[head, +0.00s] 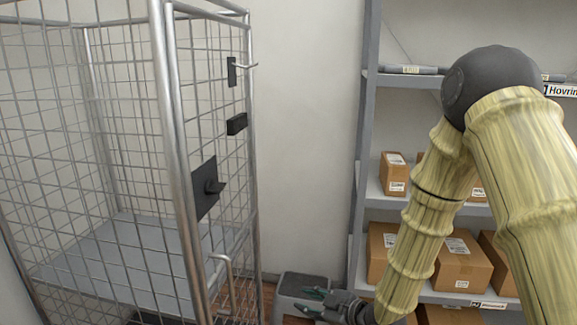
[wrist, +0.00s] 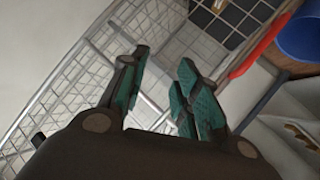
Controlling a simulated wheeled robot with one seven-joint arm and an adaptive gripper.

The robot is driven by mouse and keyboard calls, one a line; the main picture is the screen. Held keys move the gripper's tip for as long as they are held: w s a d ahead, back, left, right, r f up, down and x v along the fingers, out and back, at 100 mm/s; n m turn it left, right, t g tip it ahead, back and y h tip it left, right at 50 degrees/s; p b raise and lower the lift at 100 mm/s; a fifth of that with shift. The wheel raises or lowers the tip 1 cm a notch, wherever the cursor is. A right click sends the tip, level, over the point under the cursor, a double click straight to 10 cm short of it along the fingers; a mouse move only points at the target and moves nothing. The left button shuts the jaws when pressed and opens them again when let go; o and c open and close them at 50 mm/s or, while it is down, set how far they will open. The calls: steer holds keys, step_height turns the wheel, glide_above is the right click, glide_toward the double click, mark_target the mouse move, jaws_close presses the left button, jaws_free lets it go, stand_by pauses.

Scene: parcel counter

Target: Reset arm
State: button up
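My gripper (head: 318,302) is low in the head view, at the end of my arm, in front of a grey step stool. In the wrist view my gripper (wrist: 160,95) shows two teal-padded fingers with a clear gap between them. Nothing is held between the fingers. My arm bends down from the right side of the head view, in front of the shelves.
A wire roll cage (head: 184,150) stands at the left, with a grey base shelf (head: 130,262). The grey stool (head: 300,283) is by the wall. A shelf rack (head: 366,130) holds cardboard boxes (head: 394,174). The wrist view shows a blue bin (wrist: 300,38) and red bar (wrist: 260,46).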

steer(key=s+d+f+m+g+h+p, duration=0.2)
steer(key=s+d+f+m+h, duration=0.15)
steer(key=s+f, duration=0.5)
steer(key=s+d+f+m+g+h+p, duration=0.1)
steer(key=s+d+f+m+h, duration=0.1)
steer(key=s+d+f+m, duration=0.45)
steer(key=s+d+f+m+g+h+p, duration=0.1)
steer(key=s+d+f+m+g, duration=0.1)
steer(key=s, duration=0.6)
steer(key=s+d+f+m+g+h+p, duration=0.1)
steer(key=s+f, duration=0.3)
steer(key=s, duration=0.4)
steer(key=s+d+f+m+g+h+p, duration=0.1)
steer(key=s+d+f+m+g+h, duration=0.1)
steer(key=s, duration=0.6)
steer(key=shift+s+d+f+m+g, duration=0.4)
steer(key=shift+d+f+g, duration=0.15)
steer(key=shift+d, duration=0.4)
steer(key=shift+w+r, duration=0.1)
